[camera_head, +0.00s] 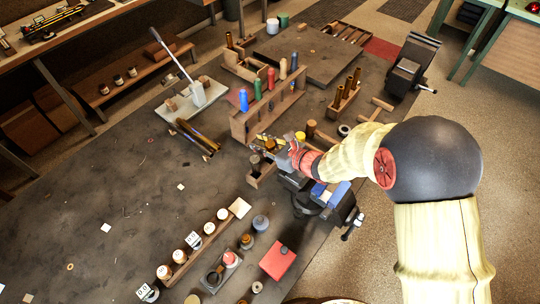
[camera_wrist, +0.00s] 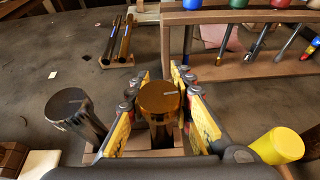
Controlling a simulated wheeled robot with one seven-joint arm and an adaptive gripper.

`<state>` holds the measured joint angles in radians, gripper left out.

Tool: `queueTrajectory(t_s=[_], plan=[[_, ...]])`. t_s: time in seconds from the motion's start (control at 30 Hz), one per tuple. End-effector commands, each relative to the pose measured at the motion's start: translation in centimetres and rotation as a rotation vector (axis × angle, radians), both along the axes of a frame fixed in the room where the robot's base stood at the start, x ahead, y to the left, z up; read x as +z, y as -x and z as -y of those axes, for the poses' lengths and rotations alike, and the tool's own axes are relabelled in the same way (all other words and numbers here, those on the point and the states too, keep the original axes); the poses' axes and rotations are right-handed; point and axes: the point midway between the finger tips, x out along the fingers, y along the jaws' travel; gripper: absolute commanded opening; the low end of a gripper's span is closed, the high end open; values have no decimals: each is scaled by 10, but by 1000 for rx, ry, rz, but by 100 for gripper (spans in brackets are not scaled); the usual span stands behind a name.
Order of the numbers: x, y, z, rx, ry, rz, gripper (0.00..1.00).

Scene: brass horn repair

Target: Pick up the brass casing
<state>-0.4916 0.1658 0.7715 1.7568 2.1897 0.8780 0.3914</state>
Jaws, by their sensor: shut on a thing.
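The brass casing (camera_wrist: 160,98) stands upright between my fingers in the wrist view, with its round brown-gold top facing the camera. My gripper (camera_wrist: 156,84) is shut on it, with one yellow-sided finger on each side. A wooden holder (camera_wrist: 88,157) shows below the casing. I cannot tell whether the casing's base still touches it. In the head view my gripper (camera_head: 277,146) is over the workbench, beside the tool rack, and the casing is hard to make out there.
A dark-topped cylinder (camera_wrist: 70,108) stands close left of my gripper, and a yellow-topped piece (camera_wrist: 279,146) close right. A wooden rack (camera_head: 240,127) of coloured-handled tools stands behind. A vise (camera_head: 320,195) is near my wrist. The workbench (camera_head: 110,205) is mostly clear at left.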

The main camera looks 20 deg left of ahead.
Motion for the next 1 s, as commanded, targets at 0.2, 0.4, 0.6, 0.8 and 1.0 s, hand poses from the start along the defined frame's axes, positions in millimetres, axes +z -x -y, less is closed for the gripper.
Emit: queueTrajectory(t_s=[0.2,0.4,0.6,0.8,1.0], plan=[[0,0,0,0,0,0,2],[0,0,0,0,0,0,0],[1,0,0,0,-1,1,0],[4,0,0,0,-2,2,0],[23,-1,-1,1,-3,4,0]])
